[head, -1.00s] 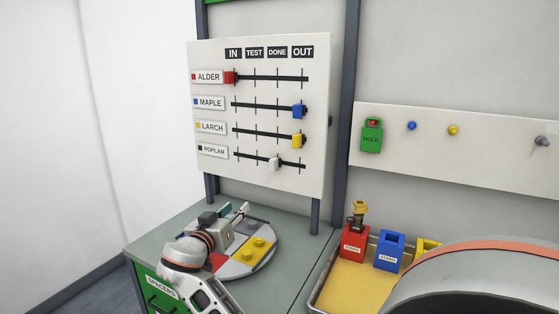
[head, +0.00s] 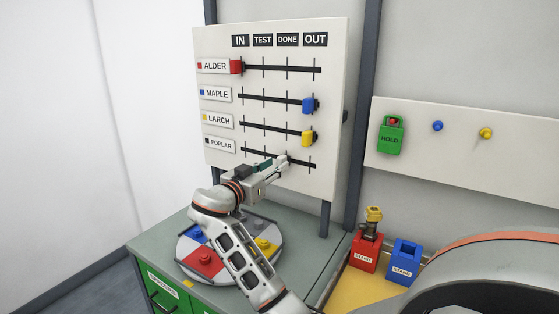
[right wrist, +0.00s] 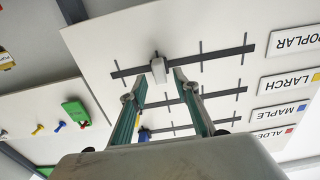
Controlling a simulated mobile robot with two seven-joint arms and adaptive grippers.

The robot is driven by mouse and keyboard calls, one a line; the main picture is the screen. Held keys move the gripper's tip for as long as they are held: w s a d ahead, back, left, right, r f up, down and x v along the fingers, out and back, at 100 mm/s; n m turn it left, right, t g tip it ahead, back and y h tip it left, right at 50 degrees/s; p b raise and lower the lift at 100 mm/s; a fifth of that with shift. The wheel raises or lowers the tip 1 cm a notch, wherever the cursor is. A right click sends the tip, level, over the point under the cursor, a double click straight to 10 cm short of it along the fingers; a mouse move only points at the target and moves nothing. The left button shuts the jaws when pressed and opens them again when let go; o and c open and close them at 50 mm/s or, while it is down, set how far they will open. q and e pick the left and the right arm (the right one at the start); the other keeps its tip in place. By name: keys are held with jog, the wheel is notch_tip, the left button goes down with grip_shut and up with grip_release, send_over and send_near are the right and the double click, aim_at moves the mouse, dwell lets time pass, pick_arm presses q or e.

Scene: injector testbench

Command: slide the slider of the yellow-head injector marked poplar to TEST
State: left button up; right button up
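The white board (head: 222,172) carries rails under IN, TEST, DONE and OUT. The POPLAR label (head: 220,144) has a black square. The poplar row's pale slider (right wrist: 158,70) shows in the right wrist view at the third mark from its label, the DONE mark; in the head view my gripper largely hides it. My right gripper (head: 284,164) is at the poplar rail. In the right wrist view it (right wrist: 157,85) is open, fingertips just short of the slider and to either side of it; contact cannot be told. A yellow-head injector (head: 374,214) stands in a red stand; no name is readable. My left gripper is not in view.
Above are the red alder slider (head: 237,67) at IN, and the blue maple slider (head: 308,105) and yellow larch slider (head: 308,138) near OUT. A round plate (head: 190,268) with coloured parts lies below my right arm. A blue stand (head: 404,262) is at right.

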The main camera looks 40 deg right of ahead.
aim_at(279, 163)
jog(key=shift+x, duration=1.15)
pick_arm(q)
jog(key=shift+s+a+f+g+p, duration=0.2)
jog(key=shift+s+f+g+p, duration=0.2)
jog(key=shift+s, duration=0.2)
pick_arm(e)
jog(key=shift+w+d, duration=0.15)
jog(key=shift+d, duration=0.25)
jog(key=shift+c, duration=0.5)
